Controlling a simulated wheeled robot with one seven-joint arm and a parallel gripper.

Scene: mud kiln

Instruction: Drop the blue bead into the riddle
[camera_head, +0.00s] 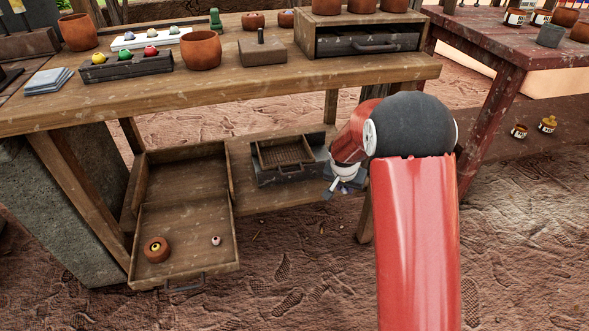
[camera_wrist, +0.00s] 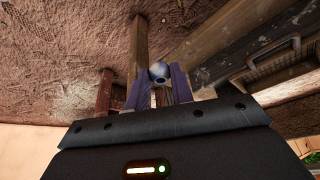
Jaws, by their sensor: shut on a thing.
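My gripper (camera_head: 333,189) is in front of the lower shelf, just right of the riddle. In the wrist view its two fingers (camera_wrist: 160,92) are shut on the blue bead (camera_wrist: 159,71), a small pale blue ball with a dark hole, held at the fingertips. In the head view I cannot make out the bead. The riddle (camera_head: 284,151), a wooden frame with a mesh floor, sits on a dark drawer-like box with a handle on the lower shelf. In the wrist view the riddle's mesh (camera_wrist: 272,64) shows at the right, apart from the bead.
An open wooden drawer (camera_head: 190,218) at the left holds a brown ring-like pot (camera_head: 157,249) and a small pink bead (camera_head: 216,241). The workbench (camera_head: 300,83) overhangs the shelf, with clay pots and bead trays on top. A table leg stands close behind my gripper.

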